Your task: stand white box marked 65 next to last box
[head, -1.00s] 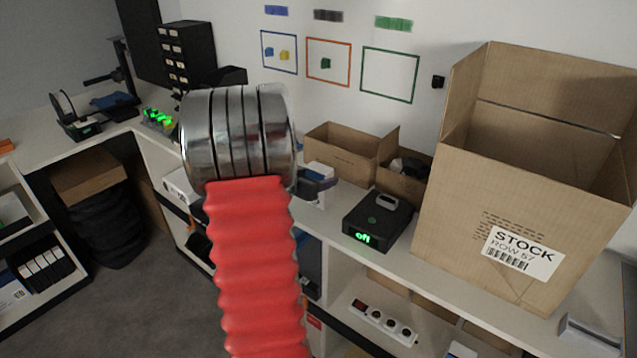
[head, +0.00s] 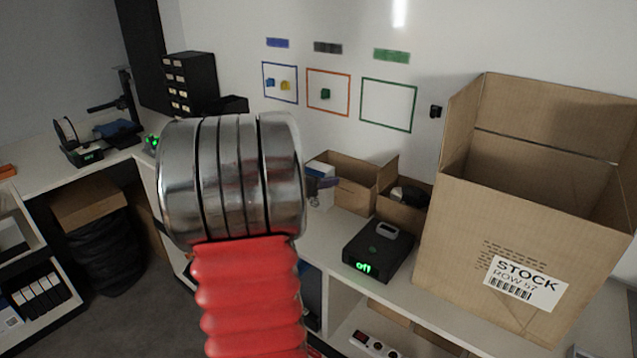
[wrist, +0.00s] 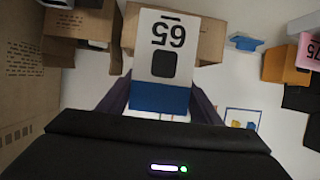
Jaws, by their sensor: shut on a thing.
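The white box marked 65 (wrist: 163,50), with a blue band at its near end, is between the two dark fingers of my gripper (wrist: 158,98) in the wrist view. The number reads upside down there. My gripper is shut on the box. In the head view my arm hides most of the gripper (head: 322,184); part of the white box (head: 319,170) shows beside it, in front of an open carton. A pink box marked 75 (wrist: 308,48) is at the right edge of the wrist view. I cannot tell which box is the last box.
The open carton (head: 352,196) and a smaller one (head: 405,208) stand on the bench behind a black device reading "off" (head: 378,250). A large STOCK carton (head: 465,240) fills the right. An orange bin (wrist: 285,67) and a blue item (wrist: 245,43) show in the wrist view.

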